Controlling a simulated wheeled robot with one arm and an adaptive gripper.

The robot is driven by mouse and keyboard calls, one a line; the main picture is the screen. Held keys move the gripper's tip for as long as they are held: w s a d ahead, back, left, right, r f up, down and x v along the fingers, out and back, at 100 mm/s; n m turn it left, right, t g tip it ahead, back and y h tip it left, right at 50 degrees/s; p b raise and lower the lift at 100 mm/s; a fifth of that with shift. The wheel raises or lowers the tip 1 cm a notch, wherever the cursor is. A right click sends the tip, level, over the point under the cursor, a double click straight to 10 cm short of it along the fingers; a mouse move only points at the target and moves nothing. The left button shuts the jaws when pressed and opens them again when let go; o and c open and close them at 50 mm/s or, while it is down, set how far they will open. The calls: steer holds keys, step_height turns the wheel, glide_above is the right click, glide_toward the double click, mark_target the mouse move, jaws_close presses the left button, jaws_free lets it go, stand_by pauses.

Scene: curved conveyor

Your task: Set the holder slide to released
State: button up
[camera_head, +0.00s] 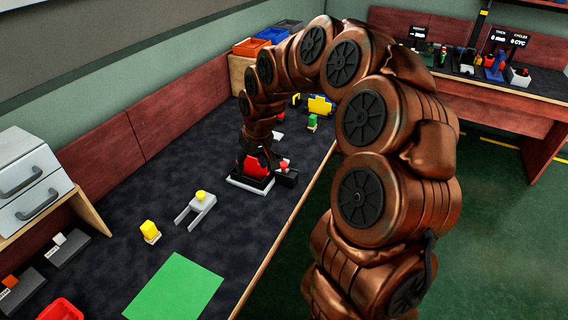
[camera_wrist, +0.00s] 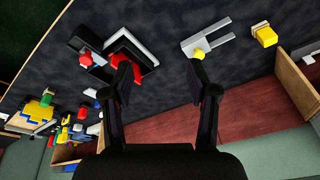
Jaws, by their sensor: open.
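In the head view a black and white fixture with a red block (camera_head: 257,168) stands under the end of my arm. A small black block with a red knob (camera_head: 284,168) sits at its right. In the wrist view the red block (camera_wrist: 148,63) and the red knob (camera_wrist: 86,58) lie at upper left. I cannot tell for certain which part is the holder slide, and no released mark is readable. My gripper (camera_wrist: 160,75) is open and empty, its left finger overlapping the fixture in the picture. In the head view my gripper (camera_head: 253,150) is small and dark above the fixture.
A grey fork with a yellow knob (camera_head: 200,200), a yellow block (camera_head: 150,230) and a green mat (camera_head: 175,288) lie nearer. Two labelled black bases with orange and white sliders (camera_head: 60,242) are at the left by a drawer unit (camera_head: 30,185). Bins (camera_head: 250,47) stand at the back.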

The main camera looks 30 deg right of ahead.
steer(key=w+d+f+m+t, duration=0.1)
steer(key=w+d+f, duration=0.4)
steer(key=w+d, duration=0.3)
steer(key=m+h, duration=0.2)
glide_toward(284, 164)
steer(key=f, duration=0.1)
steer(key=shift+t, duration=0.3)
steer(key=shift+p+x, duration=1.1)
steer(key=shift+x, duration=2.8)
jaws_close()
